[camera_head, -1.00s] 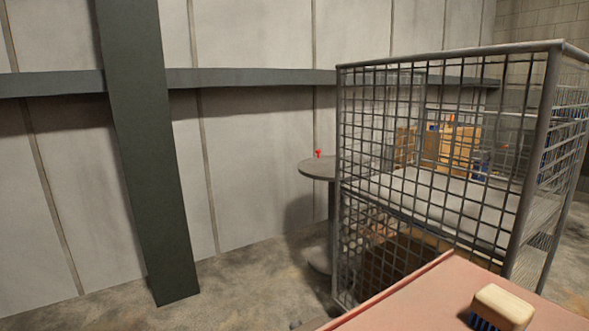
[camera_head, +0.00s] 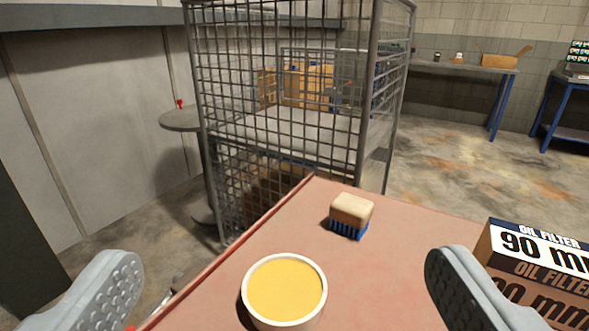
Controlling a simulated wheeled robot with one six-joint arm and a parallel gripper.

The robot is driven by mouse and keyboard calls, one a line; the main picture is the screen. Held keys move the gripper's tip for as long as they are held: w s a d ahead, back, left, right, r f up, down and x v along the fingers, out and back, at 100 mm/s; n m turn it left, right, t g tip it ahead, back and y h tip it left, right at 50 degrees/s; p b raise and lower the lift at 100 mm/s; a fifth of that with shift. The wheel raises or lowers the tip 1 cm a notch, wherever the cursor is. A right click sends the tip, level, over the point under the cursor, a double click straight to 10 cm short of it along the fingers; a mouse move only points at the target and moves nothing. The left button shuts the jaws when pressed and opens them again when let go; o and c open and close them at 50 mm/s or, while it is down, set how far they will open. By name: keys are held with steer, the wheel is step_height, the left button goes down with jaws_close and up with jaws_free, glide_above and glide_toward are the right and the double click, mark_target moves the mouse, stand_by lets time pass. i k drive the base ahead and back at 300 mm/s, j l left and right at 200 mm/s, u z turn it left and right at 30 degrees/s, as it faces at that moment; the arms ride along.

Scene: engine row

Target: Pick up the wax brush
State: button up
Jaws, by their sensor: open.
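The likely wax brush (camera_head: 351,214) is a small brush with a pale wooden block on top and blue bristles below. It stands bristles down on a reddish table top (camera_head: 395,260), near its far left corner. My gripper (camera_head: 270,290) is open, with its two grey ridged fingers at the lower left and lower right of the view. Nothing is held between them. The brush appears beyond the fingertips, between them in the picture but nearer the right finger.
A white tub of yellow wax-like stuff (camera_head: 284,291) stands on the table, nearer than the brush. An oil filter box (camera_head: 540,268) is at the right. A wire mesh cage (camera_head: 290,110) stands behind the table, with a small round table (camera_head: 183,119) to its left.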

mark_target(351, 215)
steer(key=i+j+z, duration=0.1)
steer(key=j+z, duration=0.25)
steer(key=i+j+z, duration=0.1)
steer(key=j+z, duration=0.25)
